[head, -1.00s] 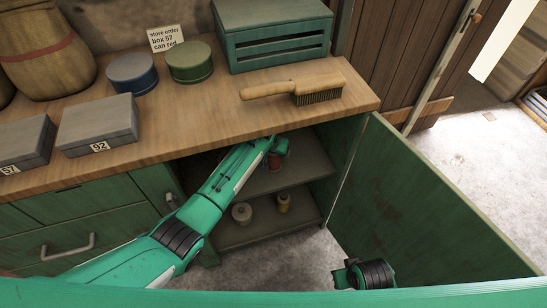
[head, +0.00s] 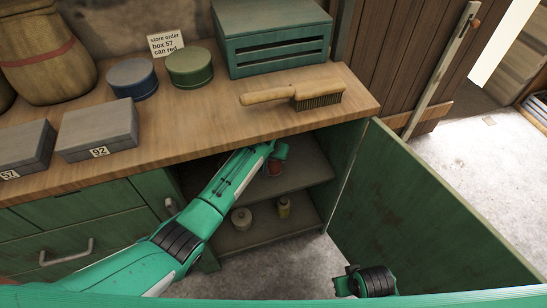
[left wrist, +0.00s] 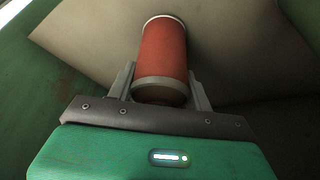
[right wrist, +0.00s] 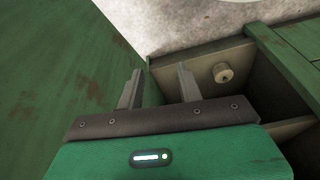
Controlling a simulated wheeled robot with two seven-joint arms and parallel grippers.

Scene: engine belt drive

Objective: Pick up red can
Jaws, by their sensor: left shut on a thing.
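The red can (left wrist: 164,58) stands between the two fingers of my left gripper (left wrist: 161,85) in the left wrist view, with a pale rim at each end. The left gripper is shut on it. In the head view the red can (head: 274,168) shows only partly, inside the open cabinet at the upper shelf, with my left gripper (head: 278,152) above and around it. Whether the can touches the shelf cannot be told. My right gripper (right wrist: 158,88) is open and empty in the right wrist view, near the cabinet door.
The cabinet door (head: 420,220) stands open at the right. The worktop (head: 215,125) lies above the can, with a brush (head: 290,94) near its edge. A pale round item (head: 241,217) and a small yellowish item (head: 283,207) sit on the lower shelf (head: 262,233).

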